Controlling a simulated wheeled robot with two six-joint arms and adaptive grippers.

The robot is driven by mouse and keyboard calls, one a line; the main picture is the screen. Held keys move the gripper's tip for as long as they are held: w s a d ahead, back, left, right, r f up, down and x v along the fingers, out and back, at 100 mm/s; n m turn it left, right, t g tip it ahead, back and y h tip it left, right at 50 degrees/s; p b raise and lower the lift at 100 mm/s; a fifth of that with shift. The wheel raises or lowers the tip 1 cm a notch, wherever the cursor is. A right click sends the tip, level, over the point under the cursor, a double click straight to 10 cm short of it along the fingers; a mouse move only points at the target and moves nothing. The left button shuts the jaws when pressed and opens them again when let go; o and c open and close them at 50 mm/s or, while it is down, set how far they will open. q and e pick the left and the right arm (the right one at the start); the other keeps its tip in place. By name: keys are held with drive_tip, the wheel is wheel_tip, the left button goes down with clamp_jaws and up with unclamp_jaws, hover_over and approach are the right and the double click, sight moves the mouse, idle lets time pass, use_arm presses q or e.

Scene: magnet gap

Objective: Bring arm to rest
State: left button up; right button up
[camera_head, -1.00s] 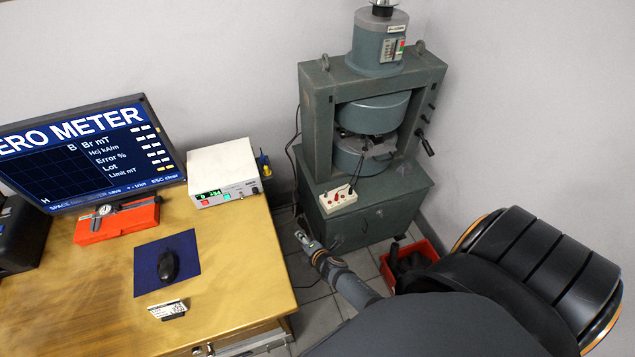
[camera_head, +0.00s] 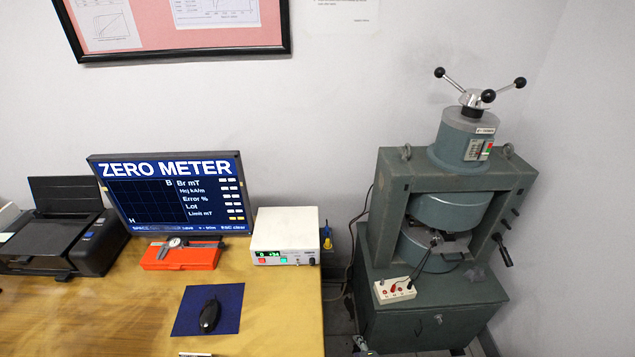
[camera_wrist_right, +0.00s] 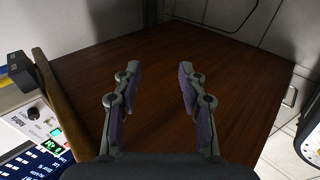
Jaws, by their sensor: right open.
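In the head view, only a small tip of my right gripper (camera_head: 364,350) shows at the bottom edge, between the desk and the green magnet machine (camera_head: 394,200). In the wrist view, my right gripper (camera_wrist_right: 158,72) has its two fingers spread apart with nothing between them. A dark brown flat surface shows behind the fingers. My left gripper is in neither view. The magnet machine stands on a green cabinet (camera_head: 410,325), with a small white terminal box (camera_head: 384,294) on the cabinet's top.
The wooden desk (camera_head: 275,320) holds a monitor (camera_head: 150,205), a white meter box (camera_head: 285,228), an orange case (camera_head: 195,258) with a caliper, a black mouse (camera_head: 210,315) on a blue mat (camera_head: 186,318) and a black printer (camera_head: 95,250). A narrow gap separates desk and cabinet.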

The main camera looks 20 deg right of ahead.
drive_tip(key=s+d+f+m+g, duration=0.1)
drive_tip(key=s+f+m, duration=0.3)
drive_tip(key=s, duration=0.6)
drive_tip(key=s+d+f+m+g, duration=0.1)
drive_tip(key=s+f+m+g, duration=0.3)
drive_tip(key=s, duration=0.7)
drive_tip(key=s+d+f+m+g, duration=0.1)
drive_tip(key=s+f+m+g, duration=0.2)
drive_tip(key=s+f+m, duration=0.3)
drive_tip(key=s+m, duration=0.1)
drive_tip(key=s, duration=0.3)
drive_tip(key=shift+s+d+m, duration=0.25)
drive_tip(key=shift+s+m, duration=0.05)
drive_tip(key=shift+s, duration=0.05)
drive_tip(key=shift+f, duration=0.1)
idle(1.9)
